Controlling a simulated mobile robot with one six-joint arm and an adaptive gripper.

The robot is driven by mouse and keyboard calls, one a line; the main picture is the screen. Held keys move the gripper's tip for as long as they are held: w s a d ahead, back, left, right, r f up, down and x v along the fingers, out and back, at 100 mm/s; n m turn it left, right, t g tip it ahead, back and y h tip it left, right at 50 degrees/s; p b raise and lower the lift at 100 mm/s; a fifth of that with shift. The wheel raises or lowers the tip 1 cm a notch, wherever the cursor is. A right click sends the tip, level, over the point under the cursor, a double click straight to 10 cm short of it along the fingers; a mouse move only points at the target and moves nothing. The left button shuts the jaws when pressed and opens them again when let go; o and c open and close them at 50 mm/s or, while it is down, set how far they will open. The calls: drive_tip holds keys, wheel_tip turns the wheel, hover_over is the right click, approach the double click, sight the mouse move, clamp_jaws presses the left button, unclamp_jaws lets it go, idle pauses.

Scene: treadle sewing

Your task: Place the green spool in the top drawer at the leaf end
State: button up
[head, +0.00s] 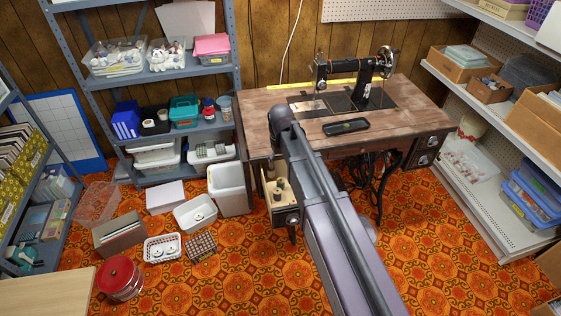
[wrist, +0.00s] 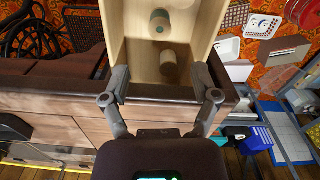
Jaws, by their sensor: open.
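A pulled-out drawer with a pale wood inside (head: 267,196) shows below the left end of the sewing table (head: 240,130). It also fills the upper middle of the wrist view (wrist: 122,35). Two small spool-like things lie inside. One has a teal-green band (wrist: 159,24) and is farther from my gripper in the wrist view. The other is tan-brown (wrist: 168,69) and appears between my fingertips. My gripper (wrist: 158,77) is open and empty over the table-side part of the drawer. Its height above the spools is unclear. My arm hides the gripper in the head view.
The tabletop bears a black sewing machine (head: 365,75) and a dark tray (head: 346,126). Closed drawers (head: 425,150) sit at the table's right end. A white bin (head: 229,188), baskets and a red tin (head: 119,277) stand on the floor at left. Floor in front is clear.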

drive_tip(key=shift+r+p, duration=0.4)
drive_tip(key=shift+r, duration=0.25)
drive_tip(key=s+d+m, duration=0.2)
drive_tip(key=s+d, duration=0.5)
drive_tip(key=d, duration=0.3)
drive_tip(key=s+d+m, duration=0.3)
drive_tip(key=s+d, duration=0.5)
drive_tip(key=d, duration=0.3)
drive_tip(key=shift+d, duration=0.1)
idle(0.5)
